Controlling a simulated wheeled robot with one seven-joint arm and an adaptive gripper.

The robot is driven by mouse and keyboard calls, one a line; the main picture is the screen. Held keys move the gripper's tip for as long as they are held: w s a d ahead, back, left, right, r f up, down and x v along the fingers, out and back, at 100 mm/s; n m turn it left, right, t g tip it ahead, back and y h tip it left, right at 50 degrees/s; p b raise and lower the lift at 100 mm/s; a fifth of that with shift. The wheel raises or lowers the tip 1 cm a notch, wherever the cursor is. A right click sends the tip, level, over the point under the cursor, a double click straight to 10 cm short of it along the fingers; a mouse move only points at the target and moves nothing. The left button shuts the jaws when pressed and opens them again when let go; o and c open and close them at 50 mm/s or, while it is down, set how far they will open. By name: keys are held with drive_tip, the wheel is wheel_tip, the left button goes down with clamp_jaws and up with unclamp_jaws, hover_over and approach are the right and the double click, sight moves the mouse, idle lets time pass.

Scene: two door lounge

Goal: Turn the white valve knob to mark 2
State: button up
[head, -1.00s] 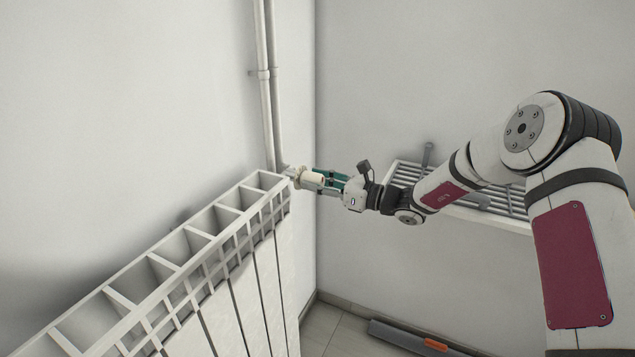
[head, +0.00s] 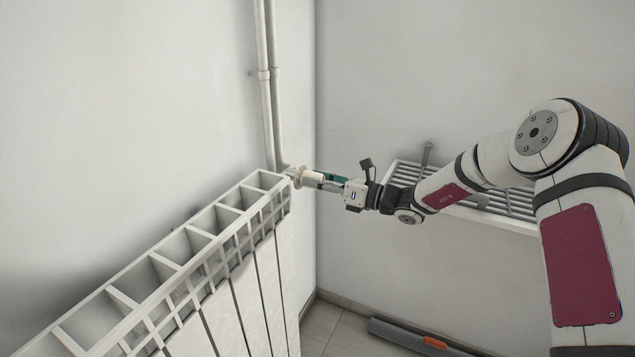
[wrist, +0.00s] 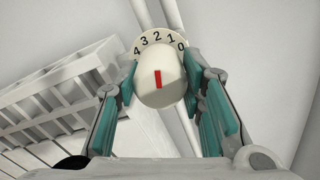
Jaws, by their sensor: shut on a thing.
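The white valve knob (wrist: 160,92) stands between my gripper's fingers, with a short red line on its face. My gripper (wrist: 159,84) is shut on the knob, one teal-padded finger on each side. Behind the knob, a pale dial (wrist: 151,39) shows the marks 4, 3, 2, 1 and 0 from left to right. The red line points up, about in line with the 2. In the head view, the knob (head: 311,178) sits at the far top corner of the radiator, and my gripper (head: 323,181) reaches it from the right.
The white ribbed radiator (head: 222,225) runs along the left wall. Pipes (head: 265,90) rise behind the valve. A slatted rack (head: 497,211) is on the right wall below my arm. A long grey object with an orange patch (head: 400,336) lies on the floor.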

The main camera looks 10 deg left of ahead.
drive_tip(key=o, duration=1.1)
drive_tip(key=shift+o, duration=0.2)
drive_tip(key=v, duration=1.2)
drive_tip(key=s+r+n+g+h+p, duration=0.1)
drive_tip(key=s+r+n+g+h, duration=0.1)
drive_tip(key=s+r+n, duration=0.4)
drive_tip(key=s+r+n+g+h+p, duration=0.1)
drive_tip(key=s+n+g+h, duration=0.15)
drive_tip(key=s, duration=0.55)
drive_tip(key=s+r+n+g+h+p, duration=0.1)
drive_tip(key=s+r+n+g+h, duration=0.1)
drive_tip(key=s+r+n, duration=0.3)
drive_tip(key=s+d+r+n+t+h+p, duration=0.1)
drive_tip(key=s+d+r+n+h, duration=0.1)
drive_tip(key=s, duration=0.6)
drive_tip(key=s+d+r+n+t+h+p, duration=0.1)
drive_tip(key=s+d+r+n+t+h, duration=0.1)
drive_tip(key=s+d+n+h, duration=0.3)
drive_tip(key=s+d+r+n+t+h+p, duration=0.1)
drive_tip(key=s+d+r+n+h+p, duration=0.1)
drive_tip(key=s+d+n, duration=0.3)
drive_tip(key=s+d+r+h, duration=0.1)
drive_tip(key=s+d, duration=0.3)
drive_tip(key=s, duration=0.3)
drive_tip(key=shift+s+r+n, duration=0.35)
drive_tip(key=shift+r, duration=0.05)
